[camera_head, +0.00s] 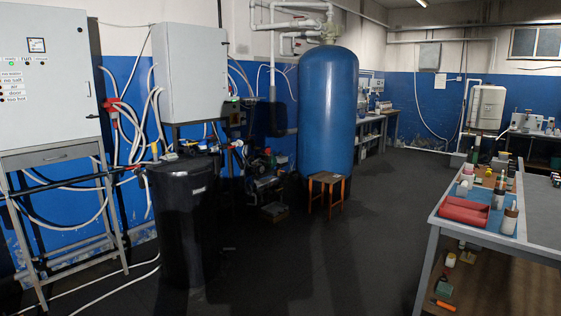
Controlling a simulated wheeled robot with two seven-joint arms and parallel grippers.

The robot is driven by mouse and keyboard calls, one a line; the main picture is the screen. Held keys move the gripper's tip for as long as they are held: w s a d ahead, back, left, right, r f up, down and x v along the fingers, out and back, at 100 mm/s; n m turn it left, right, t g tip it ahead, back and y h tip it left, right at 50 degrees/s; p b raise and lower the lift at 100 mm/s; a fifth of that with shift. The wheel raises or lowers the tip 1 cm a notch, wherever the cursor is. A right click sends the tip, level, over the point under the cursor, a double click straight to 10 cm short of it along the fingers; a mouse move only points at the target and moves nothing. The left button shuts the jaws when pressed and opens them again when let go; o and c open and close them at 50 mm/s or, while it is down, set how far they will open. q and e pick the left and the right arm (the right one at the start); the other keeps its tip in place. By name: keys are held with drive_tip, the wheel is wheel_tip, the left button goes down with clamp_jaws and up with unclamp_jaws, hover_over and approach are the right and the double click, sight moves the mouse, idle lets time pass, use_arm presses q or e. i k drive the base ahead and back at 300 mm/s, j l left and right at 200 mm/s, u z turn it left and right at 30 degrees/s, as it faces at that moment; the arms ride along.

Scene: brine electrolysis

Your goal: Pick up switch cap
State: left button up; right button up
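I cannot make out a switch cap for certain anywhere in the head view. A grey-white control cabinet (62,92) stands at the left with a small display (36,45), a green light and several labelled buttons on its door. The workbench (545,205) at the right carries several small bottles and parts, too small to tell apart. Neither of my grippers is in view.
A black bin-like container (180,220) stands left of centre, before a second wall cabinet (190,72). A tall blue tank (328,110) and a wooden stool (327,192) stand behind. A red tray (464,211) lies on the workbench. The middle floor is clear.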

sight(280, 159)
drive_tip(key=i+z, duration=0.4)
drive_tip(key=i, duration=3.95)
drive_tip(key=i+u, duration=0.15)
drive_tip(key=i, duration=0.5)
drive_tip(key=i+l+u, duration=0.1)
drive_tip(key=i, duration=0.55)
drive_tip(key=i+l+u, duration=0.15)
drive_tip(key=i, duration=0.5)
drive_tip(key=l, duration=0.1)
